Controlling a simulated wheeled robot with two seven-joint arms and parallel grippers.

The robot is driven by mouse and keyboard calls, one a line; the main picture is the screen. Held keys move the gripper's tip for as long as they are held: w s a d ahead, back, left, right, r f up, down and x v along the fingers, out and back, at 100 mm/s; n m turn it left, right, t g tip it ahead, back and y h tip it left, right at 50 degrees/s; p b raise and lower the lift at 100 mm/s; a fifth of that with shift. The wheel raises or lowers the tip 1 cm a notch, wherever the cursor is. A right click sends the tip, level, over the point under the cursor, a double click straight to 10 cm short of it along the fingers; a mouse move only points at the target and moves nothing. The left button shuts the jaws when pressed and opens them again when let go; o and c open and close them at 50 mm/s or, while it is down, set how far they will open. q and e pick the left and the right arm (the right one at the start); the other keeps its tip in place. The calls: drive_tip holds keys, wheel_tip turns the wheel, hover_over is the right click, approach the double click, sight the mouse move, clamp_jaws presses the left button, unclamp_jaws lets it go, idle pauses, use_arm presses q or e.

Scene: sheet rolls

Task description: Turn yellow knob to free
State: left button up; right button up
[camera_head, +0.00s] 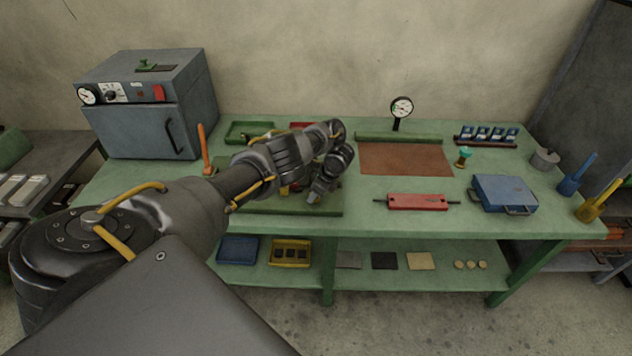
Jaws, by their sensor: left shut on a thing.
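My left arm reaches across the bench to the sheet rolls, whose green base plate (290,208) lies at the bench's left middle. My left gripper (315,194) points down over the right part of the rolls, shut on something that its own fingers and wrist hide. A small yellow part (284,190) shows just left of the fingers, low on the rolls; I cannot tell whether it is the yellow knob. An orange handle (204,148) stands upright at the left end of the rolls. My arm covers most of the rolls. My right gripper is out of view.
A grey oven (140,128) stands at the back left and a dial gauge (401,106) at the back. A brown mat (405,160), a red tool (417,202) and a blue case (504,193) lie to the right. Bare green bench lies between them.

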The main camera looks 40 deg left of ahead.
use_arm(q)
drive_tip(key=shift+w+n+g, duration=0.1)
drive_tip(key=shift+n+g, duration=0.2)
drive_tip(key=shift+n, duration=0.3)
drive_tip(key=o, duration=1)
drive_tip(key=v, duration=0.5)
drive_tip(key=p+v, duration=0.4)
drive_tip(key=v, duration=0.2)
drive_tip(key=shift+d+f, duration=0.1)
